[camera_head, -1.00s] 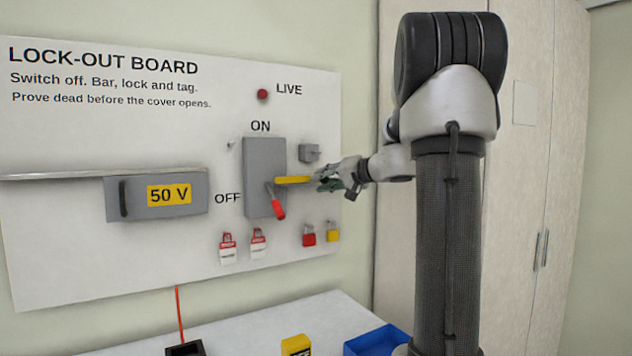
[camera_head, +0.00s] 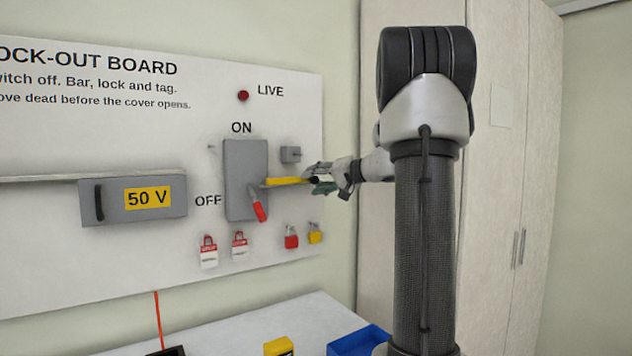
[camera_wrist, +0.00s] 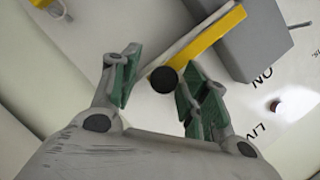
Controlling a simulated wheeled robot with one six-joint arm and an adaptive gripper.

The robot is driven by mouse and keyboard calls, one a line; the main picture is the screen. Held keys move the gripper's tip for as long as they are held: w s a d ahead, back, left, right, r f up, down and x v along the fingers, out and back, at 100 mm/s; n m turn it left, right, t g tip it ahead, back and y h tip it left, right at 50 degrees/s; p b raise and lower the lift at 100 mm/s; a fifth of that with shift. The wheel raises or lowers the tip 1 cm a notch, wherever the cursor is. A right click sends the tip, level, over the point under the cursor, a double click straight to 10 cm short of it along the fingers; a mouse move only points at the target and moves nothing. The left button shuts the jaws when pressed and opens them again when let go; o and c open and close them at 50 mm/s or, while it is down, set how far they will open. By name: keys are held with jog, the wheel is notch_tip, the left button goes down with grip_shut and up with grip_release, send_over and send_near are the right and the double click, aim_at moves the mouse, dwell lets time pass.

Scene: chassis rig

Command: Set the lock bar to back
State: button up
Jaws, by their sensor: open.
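The yellow lock bar (camera_head: 288,181) sticks out to the right from the grey switch box (camera_head: 240,160), roughly level. My gripper (camera_head: 320,179) is at its free end, open, with a finger above and a finger below. In the wrist view, the bar (camera_wrist: 212,42) ends in a round black knob (camera_wrist: 164,80), which shows between the spread green pads of my gripper (camera_wrist: 160,68). I cannot tell whether a pad touches the knob. The red switch handle (camera_head: 258,206) points down, on the OFF side. The bar's root at the box is partly hidden.
A small grey block (camera_head: 290,154) sits on the board just above the bar. Red (camera_head: 291,240) and yellow (camera_head: 315,236) padlocks and two tags (camera_head: 209,252) hang below. The 50 V cover (camera_head: 133,199) is left. A blue bin (camera_head: 358,341) stands on the bench.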

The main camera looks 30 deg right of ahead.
jog(key=v, duration=1.1)
jog(key=shift+s, duration=0.4)
jog(key=shift+r, duration=0.1)
jog(key=s+f+m+g+h, duration=0.1)
jog(key=s+f+m+g, duration=0.3)
jog(key=f, duration=0.5)
jog(key=s+a+f+n+g+h, duration=0.2)
jog(key=s+a+f+n+g, duration=0.25)
jog(key=s, duration=0.45)
jog(key=s+a+f+n+g+h, duration=0.25)
jog(key=s+a+f, duration=0.35)
jog(key=s+a, duration=0.3)
jog(key=a+n, duration=0.1)
jog(key=s+a+n, duration=0.1)
jog(key=a+n, duration=0.2)
jog(key=a, duration=0.1)
jog(key=shift+s+a+r+n+t+y, duration=0.1)
jog(key=shift+s+r+n+t+y, duration=0.2)
jog(key=shift+r+t, duration=0.1)
jog(key=shift+c, duration=0.2)
